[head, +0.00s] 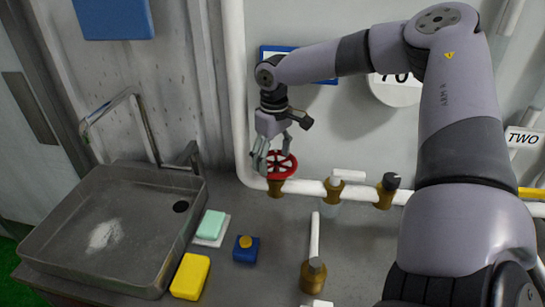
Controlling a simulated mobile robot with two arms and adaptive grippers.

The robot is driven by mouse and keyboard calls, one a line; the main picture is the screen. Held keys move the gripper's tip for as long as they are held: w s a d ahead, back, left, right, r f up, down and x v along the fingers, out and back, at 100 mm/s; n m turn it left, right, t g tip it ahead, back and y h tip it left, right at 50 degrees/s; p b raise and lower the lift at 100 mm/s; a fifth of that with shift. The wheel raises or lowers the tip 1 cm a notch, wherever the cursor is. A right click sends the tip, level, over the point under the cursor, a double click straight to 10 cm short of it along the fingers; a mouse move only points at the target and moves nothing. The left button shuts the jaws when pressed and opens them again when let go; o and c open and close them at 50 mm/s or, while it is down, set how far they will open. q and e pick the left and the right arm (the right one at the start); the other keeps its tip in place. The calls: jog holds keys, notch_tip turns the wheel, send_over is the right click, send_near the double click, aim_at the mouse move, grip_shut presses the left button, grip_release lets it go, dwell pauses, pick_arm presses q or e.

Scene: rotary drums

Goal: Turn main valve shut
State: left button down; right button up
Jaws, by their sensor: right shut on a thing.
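A red handwheel valve (283,166) sits on a brass fitting (276,187) at the left end of the white horizontal pipe, near where the pipe bends upward. My right gripper (262,165) reaches down at the left side of the red wheel and is shut on its rim. The gripper's fingers hide part of the wheel's left edge. My left gripper is not in view.
A metal sink (60,228), a yellow sponge (190,276), green soap (211,224) and a blue block (246,254) lie left. My right arm covers the right side.

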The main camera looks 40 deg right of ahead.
aim_at(278, 161)
jog(key=shift+s+d+f+m, duration=0.1)
jog(key=shift+d+f+m, duration=0.15)
jog(key=shift+m, duration=0.3)
jog(key=shift+s+d+f+m, duration=0.1)
jog(key=shift+d+f+m, duration=0.1)
jog(key=shift+m, duration=0.35)
jog(key=o, duration=0.8)
jog(key=shift+c, duration=0.2)
jog(key=shift+o, duration=1.2)
jog(key=shift+w+d+f, duration=0.1)
jog(key=shift+d+f, duration=0.05)
jog(key=shift+d, duration=0.15)
jog(key=o, duration=0.3)
jog(key=shift+w, duration=0.1)
jog(key=shift+o, duration=0.2)
notch_tip(278, 161, up, 12)
